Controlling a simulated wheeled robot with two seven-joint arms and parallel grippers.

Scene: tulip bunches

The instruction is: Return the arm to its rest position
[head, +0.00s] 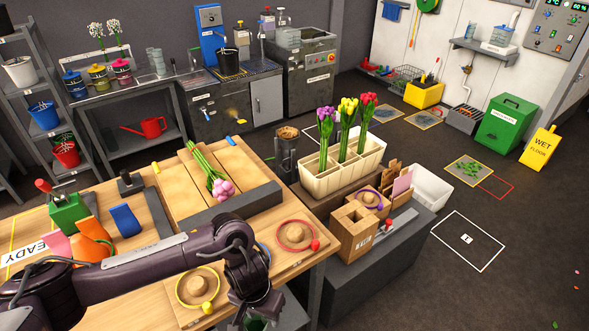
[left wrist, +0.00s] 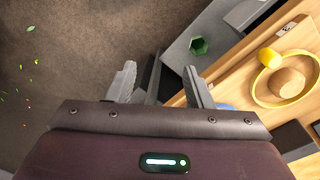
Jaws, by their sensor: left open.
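My left arm reaches across the wooden table from the left in the head view. Its left gripper (head: 252,312) hangs low at the table's front edge. The left wrist view shows the gripper (left wrist: 160,86) open, with nothing between its fingers. Purple (head: 325,130), yellow (head: 346,122) and red (head: 366,112) tulip bunches stand upright in a cream divided crate (head: 322,187). A pink tulip bunch (head: 222,188) lies on the wooden slats of the table. My right gripper is in neither view.
A yellow ring around a tan disc (head: 179,291) lies close to the arm; it also shows in the left wrist view (left wrist: 258,92). A red ring (head: 281,247) lies to its right. Floor at right is largely open.

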